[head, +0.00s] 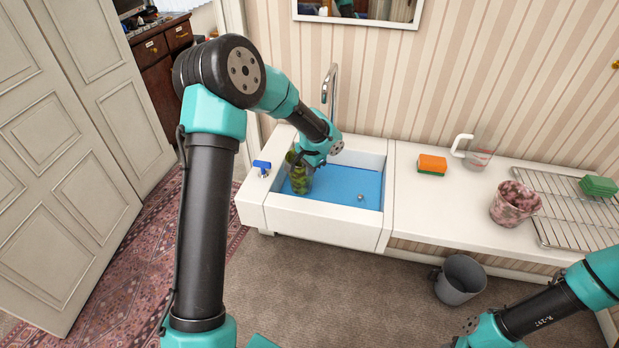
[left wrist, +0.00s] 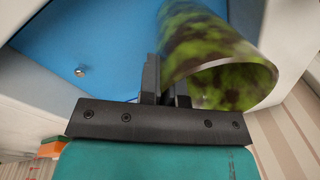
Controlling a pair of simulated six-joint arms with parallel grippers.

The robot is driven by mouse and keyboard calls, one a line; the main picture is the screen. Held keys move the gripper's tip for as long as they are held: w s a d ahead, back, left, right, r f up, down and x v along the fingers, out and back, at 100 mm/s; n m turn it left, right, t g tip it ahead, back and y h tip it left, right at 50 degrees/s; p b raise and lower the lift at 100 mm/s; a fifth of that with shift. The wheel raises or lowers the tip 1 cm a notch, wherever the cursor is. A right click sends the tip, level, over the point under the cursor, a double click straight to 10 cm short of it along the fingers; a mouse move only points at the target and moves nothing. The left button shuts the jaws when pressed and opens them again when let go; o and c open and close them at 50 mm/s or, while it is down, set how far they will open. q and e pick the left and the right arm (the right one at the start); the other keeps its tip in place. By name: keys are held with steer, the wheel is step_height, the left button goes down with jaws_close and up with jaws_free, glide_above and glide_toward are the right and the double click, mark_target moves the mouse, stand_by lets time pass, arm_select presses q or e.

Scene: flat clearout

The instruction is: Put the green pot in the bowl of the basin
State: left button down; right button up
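The green pot (head: 300,183) is mottled dark and light green. It is upright or nearly so, inside the left part of the white basin (head: 322,228) with its blue floor. I cannot tell whether it touches the floor. My left gripper (head: 308,163) reaches down into the basin at the pot's rim. In the left wrist view the two fingers (left wrist: 167,85) are close together with the pot's wall between them, and the pot (left wrist: 205,45) fills the upper right. My right arm shows at the lower right of the head view, but its fingertips are out of sight.
A tap (head: 330,88) stands behind the basin, and a blue-handled item (head: 262,167) is on its left ledge. A grey bin (head: 460,280) stands on the floor.

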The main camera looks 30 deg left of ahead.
arm_select(q)
steer(key=shift+f, duration=1.9)
steer(key=c, duration=1.3)
jaws_free()
steer(key=r, duration=0.8)
steer(key=d+r, duration=0.1)
steer(key=r, duration=0.3)
steer(key=shift+s, duration=0.2)
